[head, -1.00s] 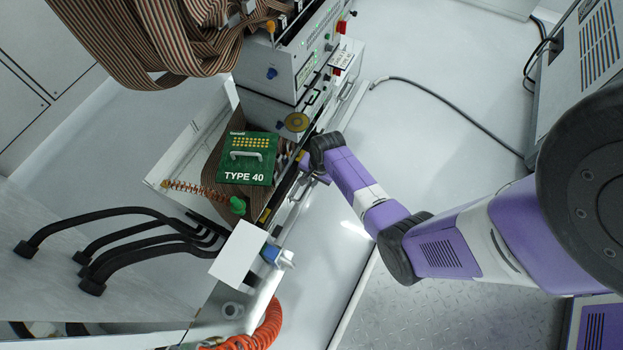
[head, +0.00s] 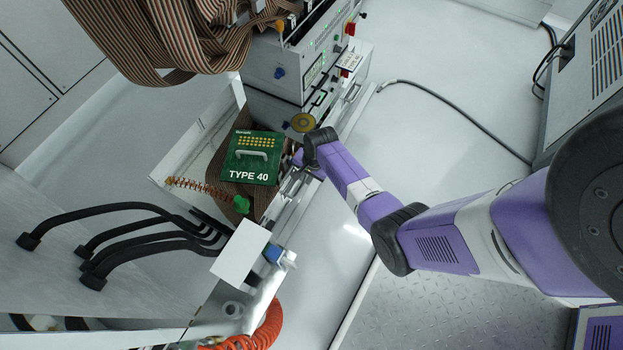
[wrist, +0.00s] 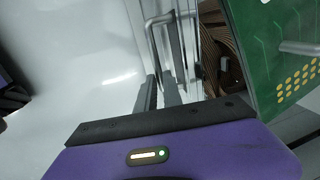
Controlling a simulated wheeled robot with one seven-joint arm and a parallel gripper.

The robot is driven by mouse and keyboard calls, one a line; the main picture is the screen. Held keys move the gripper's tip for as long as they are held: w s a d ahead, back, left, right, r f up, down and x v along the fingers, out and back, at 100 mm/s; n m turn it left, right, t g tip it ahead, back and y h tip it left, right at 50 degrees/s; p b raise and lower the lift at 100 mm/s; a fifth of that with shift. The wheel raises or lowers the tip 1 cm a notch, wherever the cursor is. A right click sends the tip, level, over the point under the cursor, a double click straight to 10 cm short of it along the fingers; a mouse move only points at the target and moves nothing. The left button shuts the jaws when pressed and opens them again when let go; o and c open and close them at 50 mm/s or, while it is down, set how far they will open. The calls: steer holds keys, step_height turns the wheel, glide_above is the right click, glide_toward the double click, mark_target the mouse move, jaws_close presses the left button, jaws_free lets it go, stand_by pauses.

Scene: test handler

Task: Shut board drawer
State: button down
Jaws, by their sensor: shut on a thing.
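The board drawer (head: 185,147) is a white open-topped tray below the instrument, and its interior is exposed. A green board box marked TYPE 40 (head: 250,174) stands in it and also shows in the wrist view (wrist: 265,65). My gripper (head: 293,183) is at the drawer's front side, right of the green box. In the wrist view, my gripper's dark fingers (wrist: 160,92) are shut around the lower part of a metal bar handle (wrist: 151,42). The exact contact is partly hidden by the fingers.
A grey-white instrument (head: 285,75) with knobs stands behind the drawer. Striped ribbon cables (head: 165,45) hang at upper left. Black cables (head: 130,212), a white plate (head: 240,252) and an orange coiled hose (head: 262,330) lie left and in front. The floor at right is mostly clear.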

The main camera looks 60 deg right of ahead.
steer(key=c, duration=1.5)
jaws_free()
step_height(320, 180, up, 8)
steer(key=s+p, duration=0.1)
steer(key=p, duration=0.3)
steer(key=shift+s+f, duration=0.2)
steer(key=shift+s, duration=0.15)
